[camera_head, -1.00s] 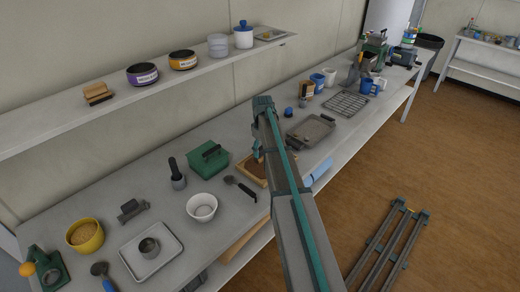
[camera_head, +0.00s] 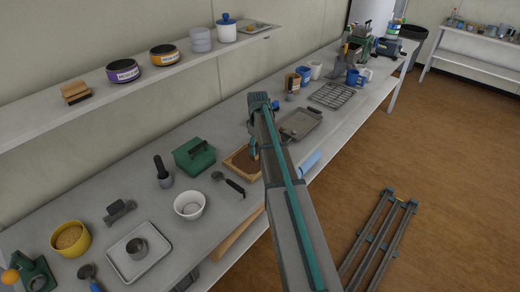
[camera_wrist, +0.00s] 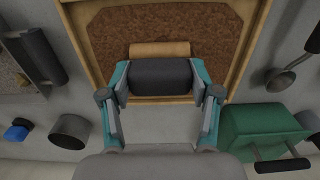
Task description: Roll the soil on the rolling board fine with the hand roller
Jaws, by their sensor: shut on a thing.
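The rolling board (camera_wrist: 86,62) is a shallow wooden tray with brown, crumbly soil (camera_wrist: 205,30) spread over it. In the head view the board (camera_head: 232,165) lies on the bench, partly hidden by my arm. My gripper (camera_wrist: 160,80) is shut on the dark grip of the hand roller (camera_wrist: 160,48), whose tan wooden part shows just beyond the grip. The roller is over the board at the edge nearest the wrist camera's lower side. I cannot tell whether it touches the soil. My gripper is mostly hidden behind my arm in the head view.
A green box with a handle (camera_head: 194,156), a scoop (camera_head: 229,184) and a white bowl (camera_head: 189,205) stand left of the board. A grey tray (camera_head: 301,123) is to its right. A shelf (camera_head: 130,95) runs along the wall above the bench.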

